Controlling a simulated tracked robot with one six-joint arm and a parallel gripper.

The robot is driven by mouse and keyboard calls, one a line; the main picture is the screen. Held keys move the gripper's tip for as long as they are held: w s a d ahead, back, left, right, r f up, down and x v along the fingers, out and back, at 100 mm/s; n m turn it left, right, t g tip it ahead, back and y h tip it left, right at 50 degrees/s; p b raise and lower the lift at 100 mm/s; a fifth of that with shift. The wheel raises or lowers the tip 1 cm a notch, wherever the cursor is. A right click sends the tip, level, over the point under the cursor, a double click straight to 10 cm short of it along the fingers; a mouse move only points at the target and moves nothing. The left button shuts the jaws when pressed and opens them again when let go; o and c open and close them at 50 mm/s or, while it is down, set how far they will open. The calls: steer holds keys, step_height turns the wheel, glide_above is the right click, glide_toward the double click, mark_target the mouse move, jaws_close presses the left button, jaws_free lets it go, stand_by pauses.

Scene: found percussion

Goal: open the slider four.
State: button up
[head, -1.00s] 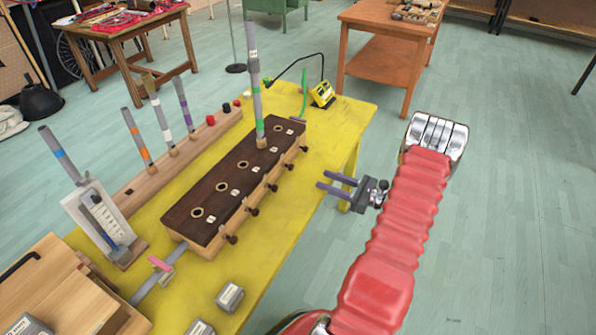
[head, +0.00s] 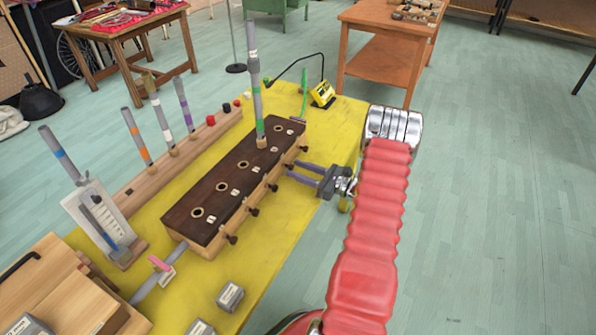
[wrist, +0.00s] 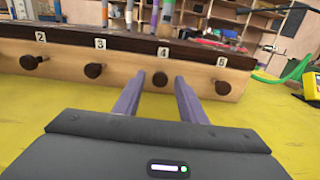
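The slider chest is a long box with a dark top (head: 222,187) and a pale wood front, on the yellow table. Its front has a row of dark round knobs, labelled 2, 3, 4 and 5 in the wrist view. Slider four's knob (wrist: 160,79) sits under the label 4 (wrist: 162,51). A grey banded pipe (head: 257,100) stands upright in the top, in line with it. My gripper (head: 289,170) is open, its purple fingers pointing at the front. In the wrist view the fingertips (wrist: 160,78) are on either side of knob four, with gaps showing.
Neighbouring knobs three (wrist: 93,70) and five (wrist: 222,87) flank the fingers. A yellow device (head: 323,95) and green hose (head: 304,85) lie beyond the chest's far end. Small grey blocks (head: 230,296) lie near the front. The yellow table (head: 278,232) is bare before the chest.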

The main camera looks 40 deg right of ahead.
steer(key=shift+c, duration=0.2)
jaws_close()
stand_by(0.4)
